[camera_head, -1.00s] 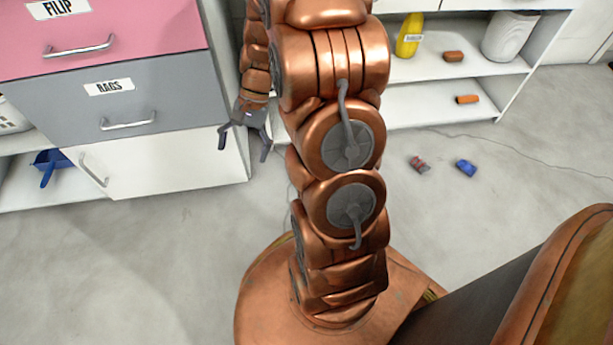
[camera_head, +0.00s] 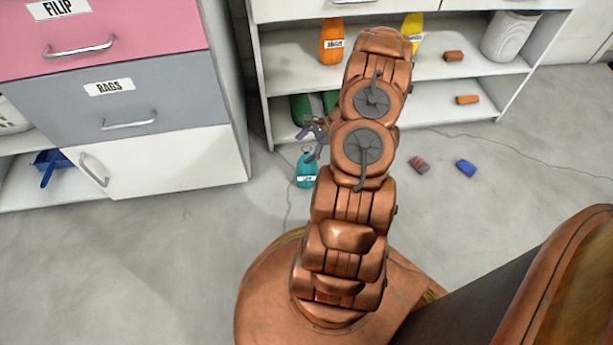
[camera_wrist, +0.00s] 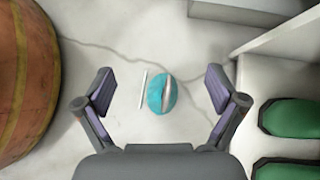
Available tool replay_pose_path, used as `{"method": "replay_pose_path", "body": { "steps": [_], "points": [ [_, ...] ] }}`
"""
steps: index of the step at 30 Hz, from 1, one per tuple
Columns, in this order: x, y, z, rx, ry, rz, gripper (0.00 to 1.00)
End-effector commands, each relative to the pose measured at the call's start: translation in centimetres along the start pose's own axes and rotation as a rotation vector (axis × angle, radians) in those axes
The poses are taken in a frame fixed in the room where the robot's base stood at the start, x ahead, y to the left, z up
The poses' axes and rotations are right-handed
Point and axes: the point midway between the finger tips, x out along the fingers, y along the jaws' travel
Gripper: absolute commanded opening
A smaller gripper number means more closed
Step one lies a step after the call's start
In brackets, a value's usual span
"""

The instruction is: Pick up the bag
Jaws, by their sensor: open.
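A small teal bag (camera_head: 306,172) with a white label stands on the floor in front of the open shelf unit. In the wrist view the teal bag (camera_wrist: 156,95) shows from above, between and beyond my spread fingers, with a pale strip beside it. My gripper (camera_head: 314,138) is open and empty. In the head view it is near the top of the bag, partly hidden by my arm. It also shows in the wrist view (camera_wrist: 160,90), with one finger on each side. The frames do not show a finger touching the bag.
Green items (camera_wrist: 290,120) lie on the lower shelf close by on the right. The shelf unit (camera_head: 440,120) also holds an orange bottle (camera_head: 332,42). A red can (camera_head: 419,165) and a blue can (camera_head: 466,168) lie on the floor. A drawer cabinet (camera_head: 160,110) stands left.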

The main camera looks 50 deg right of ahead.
Motion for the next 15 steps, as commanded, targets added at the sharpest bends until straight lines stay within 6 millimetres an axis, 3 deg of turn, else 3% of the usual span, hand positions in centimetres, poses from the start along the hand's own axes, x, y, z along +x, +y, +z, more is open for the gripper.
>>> {"method": "replay_pose_path", "body": {
  "steps": [3,6,15],
  "points": [
    [0.5,0.3,-3.6,0.091,-0.007,-0.049,0.95],
    [0.6,0.5,-5.5,0.14,-0.011,-0.078,0.95],
    [2.1,0.6,-7.3,0.183,-0.016,-0.101,0.95]
  ]
}}
